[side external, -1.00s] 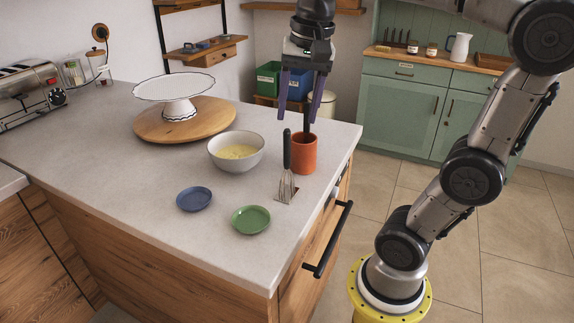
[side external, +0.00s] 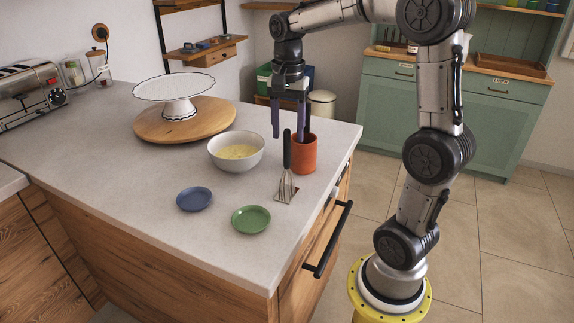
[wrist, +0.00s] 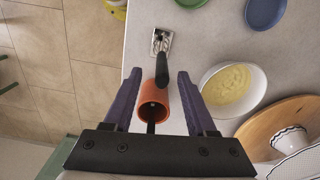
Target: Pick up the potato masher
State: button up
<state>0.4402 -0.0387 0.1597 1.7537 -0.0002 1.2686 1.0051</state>
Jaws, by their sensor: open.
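The potato masher (side external: 287,170) stands upright on the counter, with a black handle on top and a wire and plate head below. In the wrist view the masher (wrist: 162,68) is seen from above, its handle pointing towards my gripper. My gripper (side external: 288,139) is open, its purple fingers pointing down. It is above the counter by the masher handle and the orange crock (side external: 303,155). In the wrist view the handle end shows between the fingertips of my gripper (wrist: 158,73), in front of the crock; I cannot tell how far below. Nothing is held.
A grey bowl (side external: 230,161) of yellow food is to the left. A blue dish (side external: 194,199) and a green dish (side external: 250,219) lie nearer. A cake stand (side external: 174,88) on a wooden board is farther back.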

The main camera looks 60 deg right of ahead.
aim_at(287, 168)
jog(key=shift+w+f, duration=0.1)
jog(key=shift+f, duration=2.7)
grip_shut()
